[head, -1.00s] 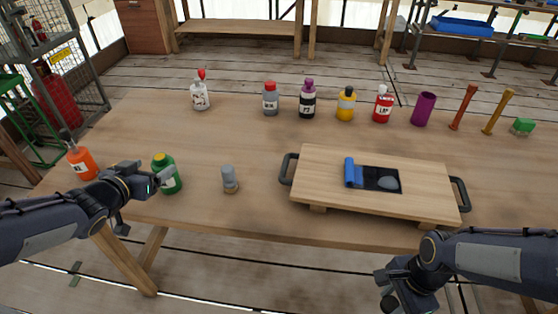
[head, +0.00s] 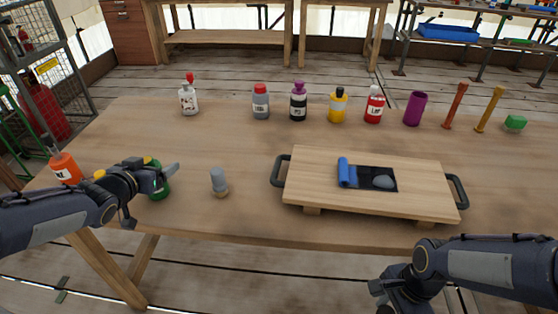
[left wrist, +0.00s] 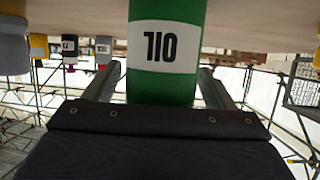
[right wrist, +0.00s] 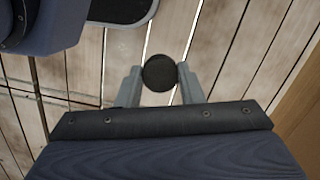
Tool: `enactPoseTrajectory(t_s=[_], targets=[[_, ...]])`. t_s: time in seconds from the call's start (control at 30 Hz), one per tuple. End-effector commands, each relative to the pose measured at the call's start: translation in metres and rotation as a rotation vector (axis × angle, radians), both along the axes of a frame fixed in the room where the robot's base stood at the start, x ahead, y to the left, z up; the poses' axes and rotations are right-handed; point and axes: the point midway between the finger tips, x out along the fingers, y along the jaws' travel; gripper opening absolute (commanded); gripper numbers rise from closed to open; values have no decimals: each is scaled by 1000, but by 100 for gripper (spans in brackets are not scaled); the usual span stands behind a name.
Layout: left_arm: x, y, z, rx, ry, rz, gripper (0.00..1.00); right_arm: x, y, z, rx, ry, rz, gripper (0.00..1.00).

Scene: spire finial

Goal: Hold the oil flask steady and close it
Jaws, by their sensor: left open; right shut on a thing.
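The oil flask (head: 163,190) is a green bottle standing at the table's left front. In the left wrist view its label reads OIL upside down (left wrist: 165,47). My left gripper (head: 168,172) is open, its fingers on either side of the flask; the arm hides part of the flask in the head view. My right gripper (head: 384,292) is low, in front of the table's front edge and far right of the flask. In the right wrist view it is shut on a dark round cap-like piece (right wrist: 159,73).
An orange bottle (head: 65,168) stands left of the flask, a small grey-topped bottle (head: 219,182) right of it. A wooden tray (head: 310,190) with black handles lies further right. Several bottles, including a red-topped white one (head: 189,98), line the back. Bare table lies between.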

Motion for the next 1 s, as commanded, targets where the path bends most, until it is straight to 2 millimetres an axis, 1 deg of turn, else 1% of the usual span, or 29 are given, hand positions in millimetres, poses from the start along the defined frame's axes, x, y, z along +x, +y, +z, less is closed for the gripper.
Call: enactPoseTrajectory(t_s=[0.23, 0.6, 0.63, 0.87, 1.0], targets=[[0, 0, 1, 0, 0, 0, 77, 0, 0, 1, 0, 0, 0, 13], [-1, 0, 1, 0, 0, 0, 29, 0, 0, 1, 0, 0, 0, 13], [0, 0, 1, 1, -1, 0, 26, 0, 0, 1, 0, 0, 0, 13], [0, 0, 2, 1, -1, 0, 26, 0, 0, 1, 0, 0, 0, 13], [0, 0, 11, 2, -2, -1, 26, 0, 0, 7, 0, 0, 0, 13]])
